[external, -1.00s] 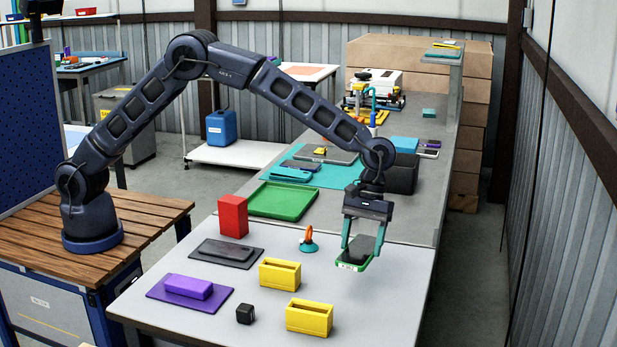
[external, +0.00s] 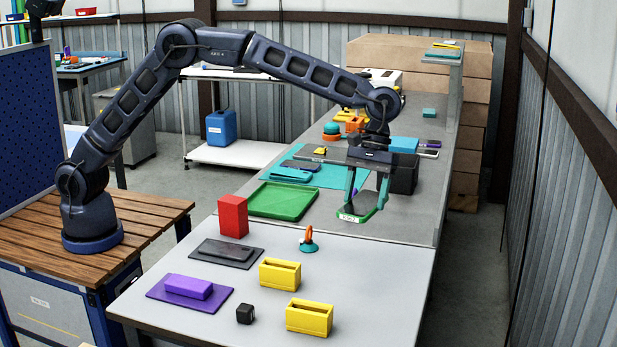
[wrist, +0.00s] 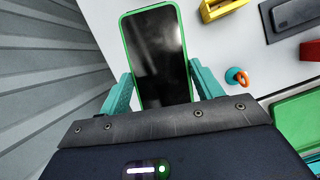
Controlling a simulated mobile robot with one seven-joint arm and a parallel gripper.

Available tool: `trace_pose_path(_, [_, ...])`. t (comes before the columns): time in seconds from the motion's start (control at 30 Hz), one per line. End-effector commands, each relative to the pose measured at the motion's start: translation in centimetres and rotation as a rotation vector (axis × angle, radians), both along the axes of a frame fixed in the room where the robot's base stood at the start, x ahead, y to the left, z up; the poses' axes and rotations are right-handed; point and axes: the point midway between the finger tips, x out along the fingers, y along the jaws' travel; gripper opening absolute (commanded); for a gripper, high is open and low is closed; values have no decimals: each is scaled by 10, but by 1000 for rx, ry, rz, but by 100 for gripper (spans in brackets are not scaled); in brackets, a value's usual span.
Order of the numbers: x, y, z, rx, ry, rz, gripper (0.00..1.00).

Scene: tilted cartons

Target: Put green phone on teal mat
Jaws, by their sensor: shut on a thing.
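My gripper (external: 367,201) is shut on the green phone (external: 351,217), a dark-screened slab with a green rim. The phone is held in the air over the far table, right of the green tray. In the wrist view, the phone (wrist: 155,60) lies between the two teal fingers of my gripper (wrist: 163,85), its screen facing the camera. The teal mat (external: 334,178) lies flat on the far table, behind and left of the phone. A teal phone-like slab (external: 290,174) rests on the mat's left part. My arm hides part of the area behind the gripper.
A green tray (external: 262,206) lies before the mat. A dark box (external: 404,178) stands right of the gripper. A dark grey slab (external: 312,152) with a small yellow item lies at the mat's far side. A red block (external: 233,216) and yellow boxes (external: 309,317) stand on the near table.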

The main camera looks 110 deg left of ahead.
Motion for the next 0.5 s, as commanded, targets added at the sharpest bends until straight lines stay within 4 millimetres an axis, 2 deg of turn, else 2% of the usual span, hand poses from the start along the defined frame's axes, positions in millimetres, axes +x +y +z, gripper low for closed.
trace_pose_path(0.2, [-1, 67, -5, 0, 0, -240, 37])
trace_pose_path(0.5, [-13, 161, -10, 0, 2, -642, 37])
